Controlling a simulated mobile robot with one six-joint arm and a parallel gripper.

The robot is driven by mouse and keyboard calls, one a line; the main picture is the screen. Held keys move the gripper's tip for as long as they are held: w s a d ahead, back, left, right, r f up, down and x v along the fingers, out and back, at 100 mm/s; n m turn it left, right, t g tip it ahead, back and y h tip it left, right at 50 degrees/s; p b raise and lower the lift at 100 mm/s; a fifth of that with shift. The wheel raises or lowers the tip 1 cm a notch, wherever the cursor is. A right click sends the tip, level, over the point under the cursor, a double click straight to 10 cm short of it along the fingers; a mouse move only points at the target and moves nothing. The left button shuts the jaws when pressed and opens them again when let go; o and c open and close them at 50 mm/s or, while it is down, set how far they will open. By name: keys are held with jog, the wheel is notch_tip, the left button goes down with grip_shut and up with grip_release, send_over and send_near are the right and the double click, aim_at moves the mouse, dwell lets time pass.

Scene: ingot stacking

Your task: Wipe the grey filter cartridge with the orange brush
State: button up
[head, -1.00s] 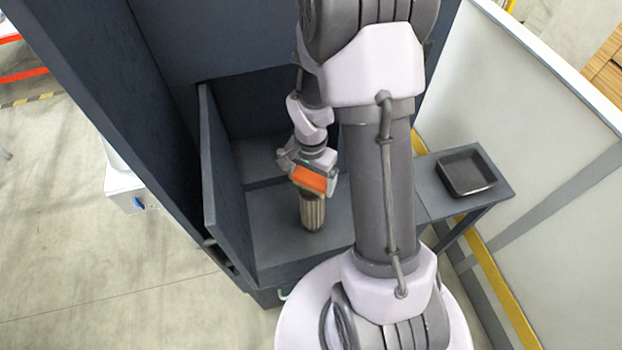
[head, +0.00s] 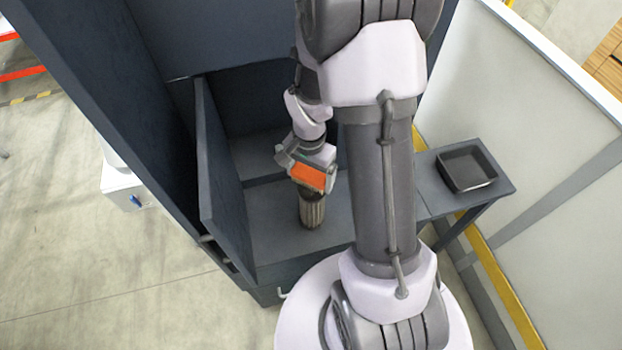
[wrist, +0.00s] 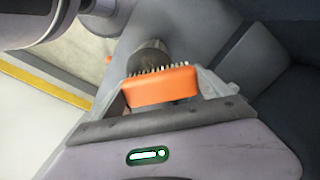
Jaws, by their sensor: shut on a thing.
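The orange brush (head: 307,177) is held between the jaws of my gripper (head: 305,168), which is shut on it. In the wrist view the brush (wrist: 162,88) shows its pale bristles pointing away from my gripper (wrist: 165,100). The grey filter cartridge (head: 312,212) stands upright on the cabinet's shelf, with ribbed sides. The brush is over its upper end in the head view and hides its top. In the wrist view the cartridge (wrist: 148,54) is just beyond the bristles; I cannot tell whether they touch.
The dark cabinet (head: 130,80) encloses the work spot, with an upright panel (head: 222,180) to the left of the cartridge. A black tray (head: 467,169) lies on a side shelf at the right. Bare shelf surface (head: 270,222) surrounds the cartridge.

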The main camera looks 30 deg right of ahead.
aim_at(313, 179)
jog(key=shift+w, duration=0.1)
notch_tip(313, 179, up, 3)
jog(key=shift+w+p, duration=0.1)
jog(key=shift+p, duration=1)
jog(key=shift+f, duration=0.1)
jog(key=shift+s+b, duration=0.3)
jog(key=shift+s, duration=0.25)
jog(key=shift+s+a, duration=0.1)
jog(key=shift+s, duration=0.5)
jog(key=shift+f, duration=0.1)
jog(key=shift+f+b, duration=0.65)
jog(key=shift+b, duration=0.25)
